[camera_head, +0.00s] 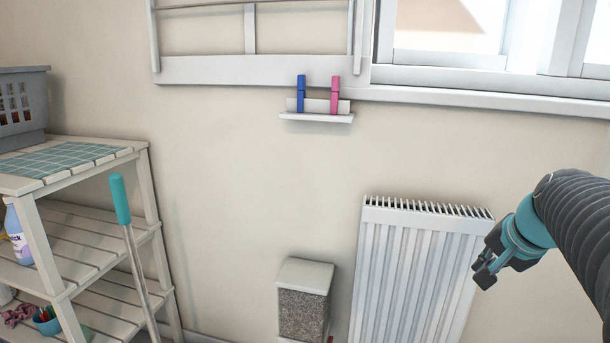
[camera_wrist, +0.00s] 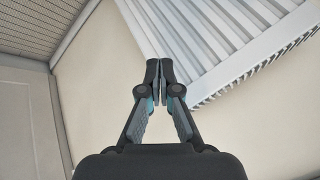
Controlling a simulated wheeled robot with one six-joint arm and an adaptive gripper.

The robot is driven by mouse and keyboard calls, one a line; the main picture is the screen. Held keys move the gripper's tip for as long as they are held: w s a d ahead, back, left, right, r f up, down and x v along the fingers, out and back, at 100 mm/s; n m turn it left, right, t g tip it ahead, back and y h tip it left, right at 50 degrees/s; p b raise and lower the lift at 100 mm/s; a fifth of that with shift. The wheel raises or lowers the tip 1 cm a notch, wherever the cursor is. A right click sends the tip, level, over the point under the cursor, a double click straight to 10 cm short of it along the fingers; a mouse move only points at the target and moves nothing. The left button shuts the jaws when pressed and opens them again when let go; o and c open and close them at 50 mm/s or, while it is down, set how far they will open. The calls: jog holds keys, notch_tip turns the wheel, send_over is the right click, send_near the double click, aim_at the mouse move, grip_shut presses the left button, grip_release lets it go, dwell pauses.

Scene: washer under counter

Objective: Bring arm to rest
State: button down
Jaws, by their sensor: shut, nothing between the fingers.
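My gripper (camera_head: 486,272) is at the right of the head view, at the end of my dark ribbed arm with teal joints. It hangs in front of the right part of the white radiator (camera_head: 410,265). In the wrist view my gripper (camera_wrist: 160,68) has its two fingertips together with nothing between them. The radiator (camera_wrist: 220,45) shows beyond the fingers there, at the upper right. I cannot tell how far the fingertips are from it.
A slatted shelf (camera_head: 100,225) with a grey basket (camera_head: 22,105) stands at the left. A teal-handled pole (camera_head: 120,200) leans there. A small box (camera_head: 303,300) is left of the radiator. Blue (camera_head: 301,90) and pink pegs (camera_head: 335,92) stand on a wall ledge (camera_head: 316,118).

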jog(key=s+a+f+n, duration=0.4)
jog(key=s+a+n, duration=0.1)
jog(key=s+a, duration=0.2)
jog(key=s+a+f+n+g, duration=0.1)
jog(key=s+a+f+n, duration=0.4)
jog(key=s+a, duration=0.3)
jog(key=shift+a+f+n, duration=0.25)
jog(key=shift+a+n, duration=0.05)
jog(key=shift+a, duration=0.55)
dwell(0.6)
